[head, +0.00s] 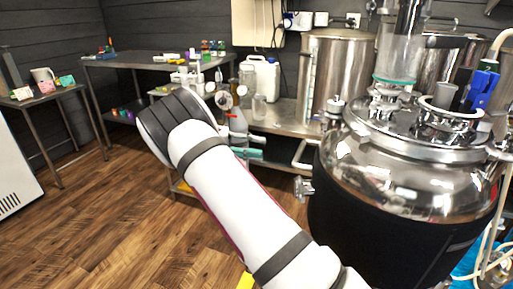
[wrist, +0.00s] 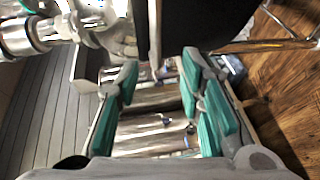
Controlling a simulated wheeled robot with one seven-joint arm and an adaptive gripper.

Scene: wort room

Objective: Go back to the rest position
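The task names no object, only my own arm. In the head view my white arm with dark bands reaches from the lower middle up and left, over the floor in front of the steel bench. In the wrist view my gripper (wrist: 157,85) shows two fingers with teal pads, spread apart. Nothing is held between them; shiny metal surfaces show behind the gap. In the head view the gripper is mostly hidden behind the forearm, with only a bit of teal showing.
A large steel vessel with a black jacket (head: 375,225) stands close on the right of my arm. A steel bench (head: 285,126) with bottles and a white jug (head: 262,78) lies behind it. A side table (head: 40,97) stands at far left. The wooden floor (head: 110,220) at left is clear.

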